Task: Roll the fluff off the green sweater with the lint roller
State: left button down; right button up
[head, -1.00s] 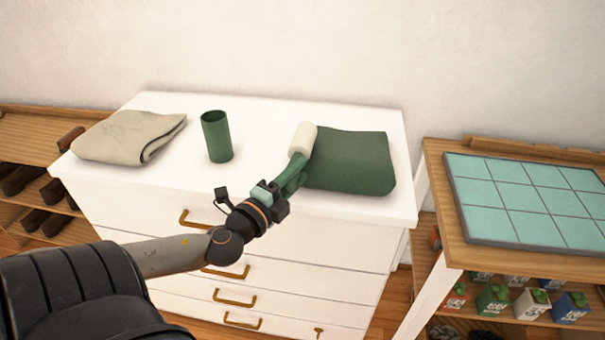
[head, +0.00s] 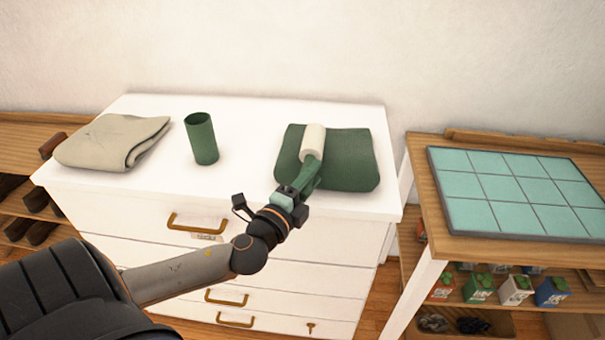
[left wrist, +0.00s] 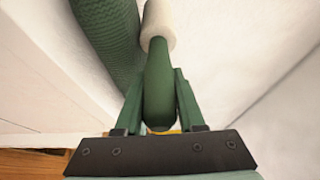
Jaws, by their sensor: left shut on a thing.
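The green sweater (head: 348,160) lies folded on the right part of the white dresser top; its edge also shows in the left wrist view (left wrist: 108,40). My left gripper (head: 298,188) is shut on the green handle of the lint roller (head: 313,142). The roller's white head lies over the left part of the sweater in the head view. In the left wrist view the handle stands between the two fingers (left wrist: 160,100), with the white head (left wrist: 158,22) beyond. I cannot make out any fluff on the sweater. My right gripper is not in view.
A green cup (head: 201,139) stands mid-dresser, left of the sweater. A folded beige cloth (head: 112,143) lies at the left. The white dresser top (head: 245,130) is clear between them. A wooden table with a teal tiled panel (head: 515,188) stands right, with cartons below.

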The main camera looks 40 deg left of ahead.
pick_arm(q)
jog(key=shift+w+d+p, duration=0.25)
jog(key=shift+w+d, duration=0.2)
jog(key=shift+d, duration=0.3)
jog(key=shift+w+d+p, duration=0.2)
jog(key=shift+w+d, duration=0.2)
jog(key=shift+d, duration=0.3)
jog(key=shift+w+d+f, duration=0.1)
jog(key=shift+w+d, duration=0.45)
jog(key=shift+d, duration=0.4)
jog(key=shift+w+d+r, duration=0.1)
jog(key=shift+w+d, duration=0.4)
jog(key=shift+d, duration=0.45)
jog(key=shift+w+d+f, duration=0.1)
jog(key=shift+w+d, duration=0.45)
jog(key=shift+d, duration=0.4)
jog(key=d, duration=0.1)
jog(key=w+d, duration=0.1)
jog(key=shift+w+d, duration=0.3)
jog(key=shift+p, duration=0.3)
notch_tip(320, 180, up, 8)
jog(key=p, duration=0.6)
jog(key=shift+r, duration=0.2)
